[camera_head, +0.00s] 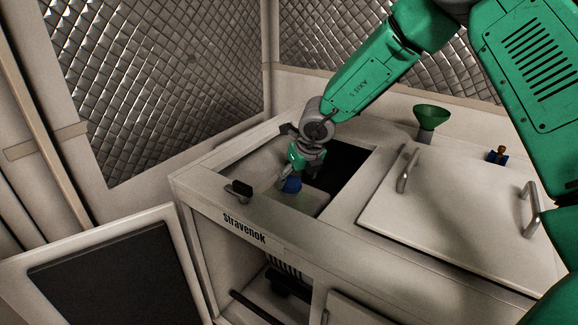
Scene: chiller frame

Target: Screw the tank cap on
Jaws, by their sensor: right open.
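The cap's underside and the tank's neck are hidden, so I cannot tell how the cap sits. My left gripper is not in view.
A black latch (239,188) stands on the bay's front rim. To the right is a closed lid (440,215) with metal handles. A green funnel (431,115) and a small blue and brown fitting (497,156) stand behind it. A front door (105,270) hangs open at lower left.

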